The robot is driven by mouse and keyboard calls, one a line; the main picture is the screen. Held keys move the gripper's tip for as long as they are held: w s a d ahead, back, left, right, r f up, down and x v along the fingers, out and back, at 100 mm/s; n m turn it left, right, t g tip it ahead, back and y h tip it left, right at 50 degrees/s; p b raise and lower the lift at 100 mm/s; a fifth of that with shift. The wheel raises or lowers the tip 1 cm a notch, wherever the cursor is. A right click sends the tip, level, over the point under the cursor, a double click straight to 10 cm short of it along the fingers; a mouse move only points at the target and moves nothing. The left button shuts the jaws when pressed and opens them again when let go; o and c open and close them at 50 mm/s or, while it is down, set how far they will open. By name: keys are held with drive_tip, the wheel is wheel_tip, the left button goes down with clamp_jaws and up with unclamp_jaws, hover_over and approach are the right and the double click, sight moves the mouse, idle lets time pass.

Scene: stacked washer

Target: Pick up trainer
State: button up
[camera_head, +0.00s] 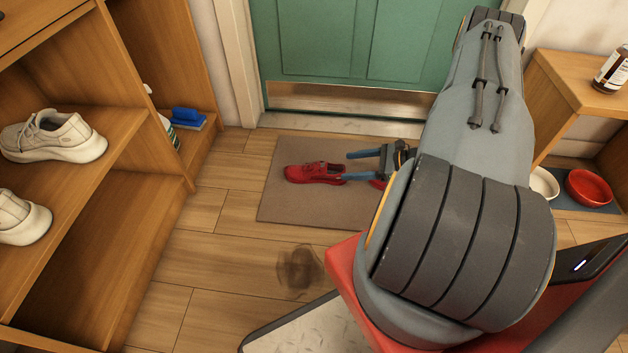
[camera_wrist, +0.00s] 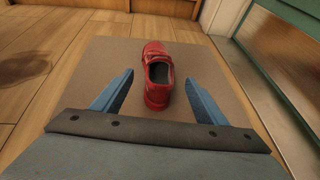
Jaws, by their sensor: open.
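A red trainer (camera_head: 314,174) lies on the brown doormat in front of the green door. In the wrist view the red trainer (camera_wrist: 157,75) stands upright on its sole, with its heel toward me and its dark opening showing. My gripper (camera_head: 346,167) is open, its two blue fingers pointing at the trainer from the right. In the wrist view my gripper (camera_wrist: 160,85) has the heel between its fingers, with gaps on both sides. Another red patch, perhaps a second trainer (camera_head: 379,184), is mostly hidden behind my arm in the head view.
The doormat (camera_head: 285,207) lies before the green door (camera_head: 345,40). A wooden shelf (camera_head: 150,240) at left holds white trainers (camera_head: 55,137) and a blue brush (camera_head: 187,117). A red bowl (camera_head: 589,187) sits at right. A dark smudge (camera_head: 299,268) marks the otherwise clear floor.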

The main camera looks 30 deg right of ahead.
sight(333, 170)
drive_tip(key=shift+d+f, duration=0.2)
drive_tip(key=shift+f, duration=0.4)
drive_tip(key=shift+w+a+f+b, duration=0.15)
drive_tip(key=shift+w+f+b, duration=0.05)
drive_tip(key=shift+w+b, duration=0.1)
drive_tip(key=shift+s+b+x, duration=0.2)
drive_tip(key=shift+b+x, duration=1.75)
drive_tip(key=shift+x, duration=1.55)
drive_tip(key=shift+a, duration=0.1)
drive_tip(key=c, duration=1.2)
